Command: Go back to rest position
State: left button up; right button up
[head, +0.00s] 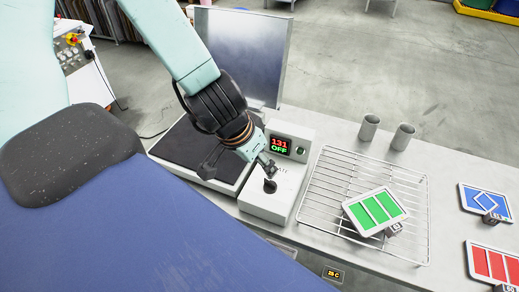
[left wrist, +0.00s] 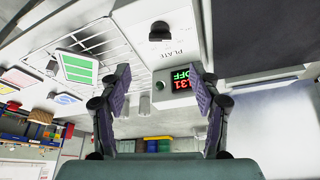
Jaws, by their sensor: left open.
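My left gripper (head: 262,160) reaches in from the upper left and hangs over the white control box. In the left wrist view its two fingers (left wrist: 160,70) stand wide apart with nothing between them. The control box (head: 256,203) carries a display (head: 279,145) reading 131 in red and OFF in green. A black knob (head: 270,186) on the box is just below the gripper in the head view. It also shows in the left wrist view (left wrist: 159,31). I cannot tell whether the gripper touches the box. My right gripper is not in view.
A dark flat plate (head: 190,145) with a raised metal lid (head: 245,50) lies left of the box. A wire rack (head: 330,172) to its right bears a green striped panel (head: 375,211). Two grey cups (head: 369,127), a blue panel (head: 484,201) and a red panel (head: 491,265) stand farther right.

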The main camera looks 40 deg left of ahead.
pick_arm(q)
jog(key=s+d+f+n+g, duration=0.1)
jog(key=s+d+f+g, duration=0.1)
jog(key=s+f, duration=0.8)
jog(key=s+d+f+n+g, duration=0.1)
jog(key=s+d+f+g, duration=0.15)
jog(key=s+f, duration=0.7)
notch_tip(320, 180, down, 19)
jog(key=b, duration=2)
jog(key=shift+f, duration=0.2)
jog(key=shift+s, duration=0.1)
